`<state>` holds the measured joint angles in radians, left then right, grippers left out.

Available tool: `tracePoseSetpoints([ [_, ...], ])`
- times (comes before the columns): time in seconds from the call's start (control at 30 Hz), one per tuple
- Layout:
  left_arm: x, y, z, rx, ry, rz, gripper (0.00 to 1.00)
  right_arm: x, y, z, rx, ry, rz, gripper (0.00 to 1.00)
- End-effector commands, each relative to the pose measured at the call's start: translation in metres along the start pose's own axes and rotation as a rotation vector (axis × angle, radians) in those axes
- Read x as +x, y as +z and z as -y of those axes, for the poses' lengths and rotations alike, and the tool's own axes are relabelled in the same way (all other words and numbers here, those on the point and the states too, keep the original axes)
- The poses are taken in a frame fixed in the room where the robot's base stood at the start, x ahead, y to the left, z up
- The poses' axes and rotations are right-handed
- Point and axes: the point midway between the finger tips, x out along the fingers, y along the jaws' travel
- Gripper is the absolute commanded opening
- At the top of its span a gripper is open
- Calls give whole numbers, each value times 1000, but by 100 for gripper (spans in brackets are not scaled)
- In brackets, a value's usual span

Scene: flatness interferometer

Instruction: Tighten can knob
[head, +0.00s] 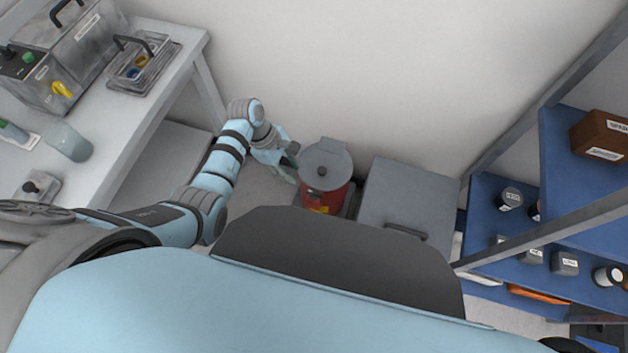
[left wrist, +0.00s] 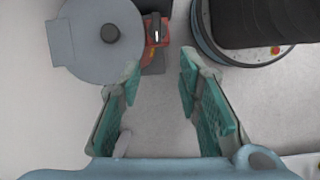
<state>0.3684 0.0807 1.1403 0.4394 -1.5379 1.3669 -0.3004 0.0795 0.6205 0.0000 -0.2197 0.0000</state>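A red can (head: 318,198) stands on the floor by the wall, with a round grey lid (head: 333,159) and a dark knob (head: 321,171) at the lid's middle. The lid (left wrist: 85,55) and the knob (left wrist: 110,33) also show at the upper left of the left wrist view. My left gripper (head: 287,160) is just left of the can in the head view. In the left wrist view the left gripper (left wrist: 160,68) has its teal-padded fingers spread wide with nothing between them. The knob lies outside the fingers, apart from them. My right gripper is not in view.
A grey box (head: 408,196) with a handle stands close to the right of the can. A blue shelf rack (head: 570,170) with jars is farther right. A white table (head: 150,95) with instruments is at the left. The wall is close behind the can.

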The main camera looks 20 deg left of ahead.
Motion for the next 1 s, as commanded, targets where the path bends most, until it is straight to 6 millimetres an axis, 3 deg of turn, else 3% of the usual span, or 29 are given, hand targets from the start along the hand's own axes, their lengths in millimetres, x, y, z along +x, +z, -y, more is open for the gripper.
tracePoseSetpoints([
  [0.03, -16, 10, -8, -32, -7, 18, 32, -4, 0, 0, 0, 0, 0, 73],
  [0.13, -12, 15, -10, -65, -20, 34, 32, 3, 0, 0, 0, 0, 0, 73],
  [0.5, 94, 15, -6, -63, -23, 32, 32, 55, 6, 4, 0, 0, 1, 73],
  [0.6, 113, 16, -6, -63, -21, 30, 32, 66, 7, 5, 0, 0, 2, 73],
  [0.73, 124, 17, -6, -63, -21, 30, 32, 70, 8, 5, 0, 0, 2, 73],
  [1.0, 123, 18, -6, -63, -21, 29, 28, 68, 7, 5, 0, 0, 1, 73],
])
